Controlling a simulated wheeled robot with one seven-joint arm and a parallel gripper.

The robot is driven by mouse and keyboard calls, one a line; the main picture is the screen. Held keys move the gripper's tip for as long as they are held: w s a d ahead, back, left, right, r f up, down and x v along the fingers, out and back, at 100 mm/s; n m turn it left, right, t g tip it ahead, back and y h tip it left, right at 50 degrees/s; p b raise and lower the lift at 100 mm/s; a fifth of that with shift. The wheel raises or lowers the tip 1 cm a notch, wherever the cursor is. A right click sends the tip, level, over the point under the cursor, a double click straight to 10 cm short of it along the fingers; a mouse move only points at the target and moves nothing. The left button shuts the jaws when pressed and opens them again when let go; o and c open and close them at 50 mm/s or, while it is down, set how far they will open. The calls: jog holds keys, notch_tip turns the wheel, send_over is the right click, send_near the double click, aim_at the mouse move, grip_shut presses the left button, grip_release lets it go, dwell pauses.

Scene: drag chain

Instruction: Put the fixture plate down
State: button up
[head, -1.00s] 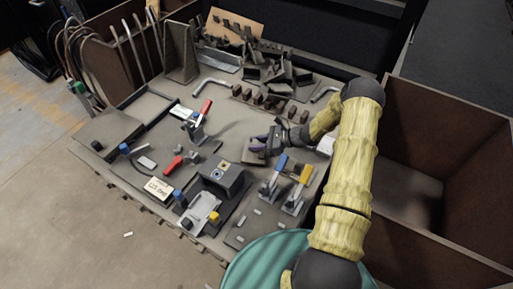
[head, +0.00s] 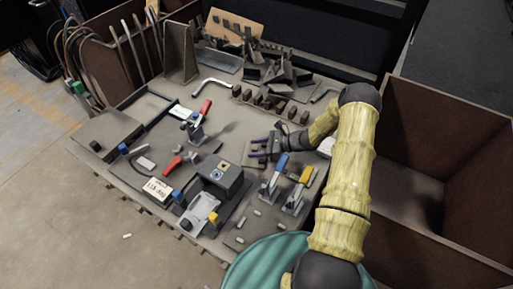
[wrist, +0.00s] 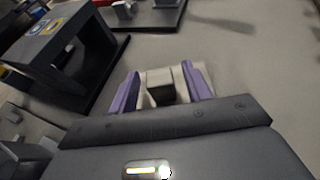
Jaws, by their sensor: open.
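The fixture plate appears to be the small pale plate (wrist: 151,98) with a raised dark-topped block (wrist: 160,84), seen in the wrist view between my purple fingers. In the head view the plate (head: 250,161) is small and partly covered by my gripper (head: 262,147). It seems to lie flat on the grey table top (wrist: 235,75). My gripper (wrist: 161,88) is open, with one finger on each side of the block. I cannot tell whether either finger still touches it.
A dark block-shaped stand (head: 222,176) is to the left of my gripper. Toggle clamps with blue (head: 281,163) and yellow (head: 305,174) handles stand close in front. A row of brown blocks (head: 262,100) lies behind. A deep brown bin (head: 440,130) is at the right.

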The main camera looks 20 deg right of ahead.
jog(key=p+v, duration=0.3)
jog(key=v, duration=0.8)
jog(key=shift+d+r, duration=0.15)
jog(key=shift+r, duration=0.05)
jog(key=shift+s+d, duration=0.15)
jog(key=shift+d, duration=0.1)
